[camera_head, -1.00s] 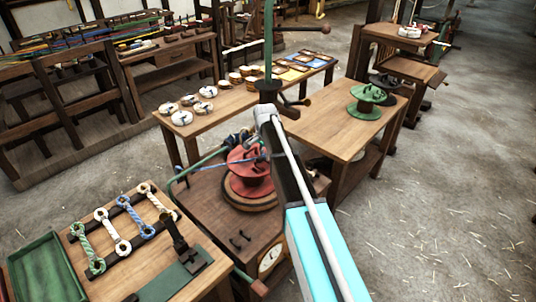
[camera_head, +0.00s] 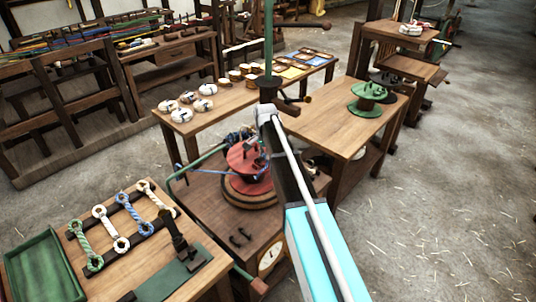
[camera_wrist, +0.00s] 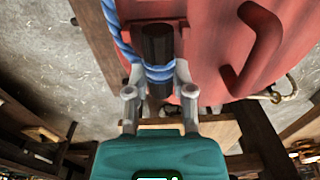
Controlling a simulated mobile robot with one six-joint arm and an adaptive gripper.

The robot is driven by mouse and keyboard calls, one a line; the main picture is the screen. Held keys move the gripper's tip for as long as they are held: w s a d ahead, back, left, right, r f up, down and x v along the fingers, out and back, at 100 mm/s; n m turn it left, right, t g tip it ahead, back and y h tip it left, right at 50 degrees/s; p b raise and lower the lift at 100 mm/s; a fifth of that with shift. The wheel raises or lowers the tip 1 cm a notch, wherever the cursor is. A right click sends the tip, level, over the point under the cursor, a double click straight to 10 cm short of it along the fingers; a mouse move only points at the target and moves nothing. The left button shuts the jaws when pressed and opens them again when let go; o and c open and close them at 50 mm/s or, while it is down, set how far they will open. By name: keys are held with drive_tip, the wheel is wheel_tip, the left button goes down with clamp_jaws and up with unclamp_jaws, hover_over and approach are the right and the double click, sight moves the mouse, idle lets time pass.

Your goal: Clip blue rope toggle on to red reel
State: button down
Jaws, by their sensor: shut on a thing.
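The red reel (camera_head: 238,155) sits on a round dark base on the wooden stand, partly hidden behind my arm in the head view. In the wrist view its red face (camera_wrist: 215,35) fills the upper right, with a curved red hook (camera_wrist: 258,45) on it. A dark toggle (camera_wrist: 155,40) wrapped in blue rope (camera_wrist: 160,74) is between the fingers of my gripper (camera_wrist: 158,84), close in front of the reel's face. My gripper is shut on it. I cannot tell whether toggle and reel touch. In the head view the fingertips are hard to make out.
A green reel (camera_head: 367,97) stands on the table at right. A rack of rope samples (camera_head: 130,215) and a green tray (camera_head: 45,268) are at lower left. White rope coils (camera_head: 182,115) lie on the table behind. The floor at right is open.

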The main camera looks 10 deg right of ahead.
drive_tip(key=shift+f+b, duration=0.4)
idle(0.3)
drive_tip(key=shift+c, duration=2)
unclamp_jaws()
drive_tip(key=shift+r, duration=0.1)
drive_tip(key=shift+s+r+p, duration=0.1)
drive_tip(key=shift+r+p, duration=3.35)
drive_tip(key=shift+p, duration=0.15)
drive_tip(key=s+n, duration=1.1)
drive_tip(key=s, duration=1.8)
drive_tip(key=shift+s+d, duration=0.25)
drive_tip(key=shift+d, duration=0.15)
